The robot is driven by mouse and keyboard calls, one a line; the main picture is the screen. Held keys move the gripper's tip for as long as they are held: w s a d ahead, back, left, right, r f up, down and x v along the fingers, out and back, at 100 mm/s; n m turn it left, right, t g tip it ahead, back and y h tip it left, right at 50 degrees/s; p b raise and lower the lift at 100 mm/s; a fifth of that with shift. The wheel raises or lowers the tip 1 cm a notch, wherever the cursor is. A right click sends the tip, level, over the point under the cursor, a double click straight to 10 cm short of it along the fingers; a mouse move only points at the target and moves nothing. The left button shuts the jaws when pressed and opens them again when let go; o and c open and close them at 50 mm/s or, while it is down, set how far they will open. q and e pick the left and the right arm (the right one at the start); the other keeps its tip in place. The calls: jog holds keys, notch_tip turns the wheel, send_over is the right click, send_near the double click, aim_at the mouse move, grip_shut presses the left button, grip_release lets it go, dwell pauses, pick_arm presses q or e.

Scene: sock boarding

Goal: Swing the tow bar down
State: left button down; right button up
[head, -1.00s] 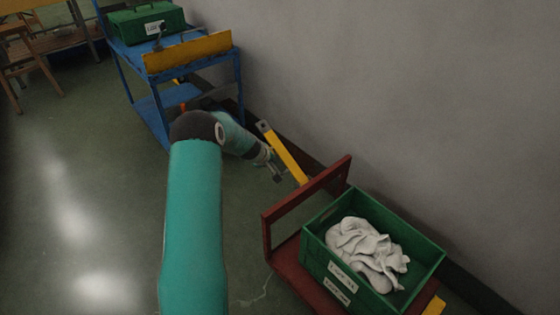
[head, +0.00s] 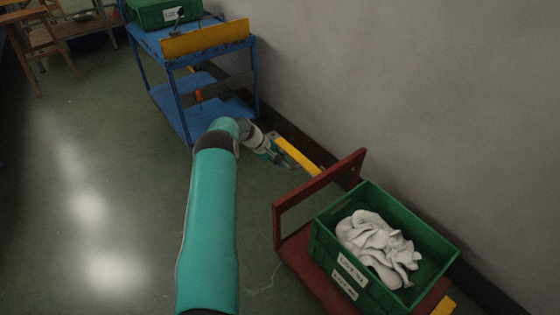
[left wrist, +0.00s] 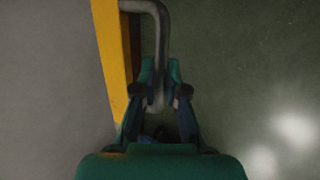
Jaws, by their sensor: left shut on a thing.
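The yellow tow bar (head: 298,154) sticks up at a slant from behind the dark red cart (head: 318,192), beside the wall. My left gripper (head: 281,157) is at the bar's upper end. In the left wrist view the gripper (left wrist: 160,98) is shut on a grey bent handle (left wrist: 161,45) at the side of the yellow bar (left wrist: 114,50). The bar's lower end is hidden behind the cart's frame. My right gripper is in neither view.
A green crate (head: 325,243) with white socks (head: 378,246) stands on the red cart. A blue trolley (head: 172,112) with a yellow panel (head: 205,39) and a green box (head: 165,13) stands beyond. Open green floor (head: 110,190) lies to the left.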

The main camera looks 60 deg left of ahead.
pick_arm(q)
jog(key=shift+w+d+f, duration=0.1)
jog(key=shift+w+d, duration=0.05)
jog(key=shift+w, duration=0.05)
jog(key=c, duration=1.5)
grip_release()
jog(key=shift+f, duration=0.15)
jog(key=shift+s, duration=0.15)
jog(key=shift+s+r, duration=0.1)
jog(key=shift+r, duration=0.2)
jog(key=v, duration=1.1)
jog(key=shift+s+a+r, duration=0.1)
jog(key=shift+s+a, duration=0.05)
jog(key=shift+a, duration=0.05)
